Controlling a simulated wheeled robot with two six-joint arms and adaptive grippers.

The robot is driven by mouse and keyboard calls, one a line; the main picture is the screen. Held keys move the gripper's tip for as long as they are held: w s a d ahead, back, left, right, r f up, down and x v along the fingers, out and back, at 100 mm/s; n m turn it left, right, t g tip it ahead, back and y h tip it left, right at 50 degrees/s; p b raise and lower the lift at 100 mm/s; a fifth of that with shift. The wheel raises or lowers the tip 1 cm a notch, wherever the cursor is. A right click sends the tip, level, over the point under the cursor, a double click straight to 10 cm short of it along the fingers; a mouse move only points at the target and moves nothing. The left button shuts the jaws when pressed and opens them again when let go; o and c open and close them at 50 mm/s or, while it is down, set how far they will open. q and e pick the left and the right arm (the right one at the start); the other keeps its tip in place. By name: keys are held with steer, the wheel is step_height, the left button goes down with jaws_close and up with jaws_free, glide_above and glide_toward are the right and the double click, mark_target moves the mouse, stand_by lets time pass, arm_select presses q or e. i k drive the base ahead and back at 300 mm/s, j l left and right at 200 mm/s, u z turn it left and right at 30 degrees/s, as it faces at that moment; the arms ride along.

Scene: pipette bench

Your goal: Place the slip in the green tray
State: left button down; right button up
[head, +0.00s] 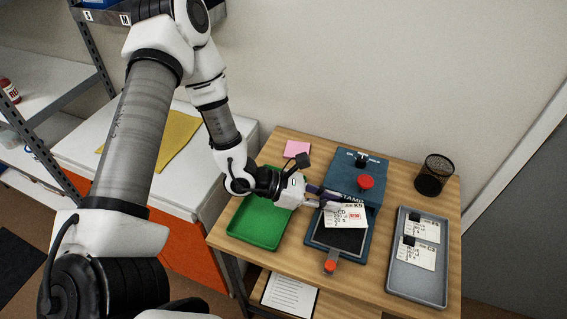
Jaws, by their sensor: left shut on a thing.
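The slip (344,217) is a white printed card with a small red mark. My left gripper (318,200) is shut on its upper left part and holds it over the dark plate of the blue stamp device (359,180). I cannot tell whether the slip touches the plate. The green tray (258,228) lies on the wooden table to the left of the slip, and my left wrist covers its upper right part. The tray's visible part is empty. My right gripper is not in view.
A grey tray (417,291) with printed slips (419,254) lies on the right of the wooden table (283,262). A black mesh cup (434,175) stands at the back right. A pink note (297,149) lies at the back. A metal shelf is at left.

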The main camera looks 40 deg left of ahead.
mark_target(271, 207)
steer(key=i+l+u, duration=0.15)
steer(key=l+u, duration=0.2)
steer(key=l, duration=0.25)
steer(key=l+u, duration=0.35)
steer(key=l, duration=0.25)
steer(key=l+u, duration=0.35)
steer(key=l, duration=0.25)
steer(key=u, duration=0.25)
